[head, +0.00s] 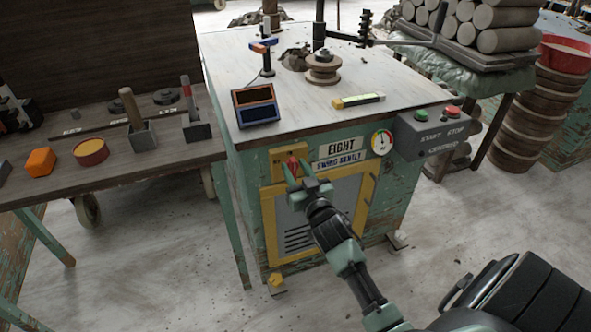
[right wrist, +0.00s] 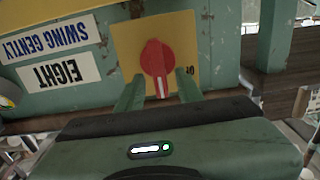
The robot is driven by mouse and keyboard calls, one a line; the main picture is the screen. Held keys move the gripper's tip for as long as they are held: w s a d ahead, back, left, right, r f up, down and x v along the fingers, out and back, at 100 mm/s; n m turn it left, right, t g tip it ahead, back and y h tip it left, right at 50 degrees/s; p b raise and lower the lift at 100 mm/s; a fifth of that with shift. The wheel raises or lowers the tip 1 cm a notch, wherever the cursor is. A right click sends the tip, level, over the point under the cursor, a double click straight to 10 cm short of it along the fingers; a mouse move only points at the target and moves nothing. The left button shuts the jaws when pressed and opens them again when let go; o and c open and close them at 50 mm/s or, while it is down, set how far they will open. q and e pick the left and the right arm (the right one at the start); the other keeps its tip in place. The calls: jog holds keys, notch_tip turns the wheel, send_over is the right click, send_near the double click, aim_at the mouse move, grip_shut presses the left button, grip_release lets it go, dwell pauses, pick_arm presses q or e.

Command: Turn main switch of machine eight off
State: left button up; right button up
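Machine eight (head: 248,190) is a worn green cabinet with a pale top and an "EIGHT" sign (head: 341,145) over "SWING GENTLY". Left of the sign, its main switch is a red knob (head: 293,165) on a yellow plate (right wrist: 192,28). In the right wrist view, which is upside down, the red knob (right wrist: 157,60) has its white-marked end pointing to the picture's bottom. My left gripper is not in view.
A grey box with green START and red STOP buttons (head: 430,133) and a gauge (head: 382,142) are on the machine's right side. A dark workbench (head: 110,160) with tools stands left. A rack of clay cylinders (head: 490,30) is at right.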

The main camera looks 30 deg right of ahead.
grip_shut()
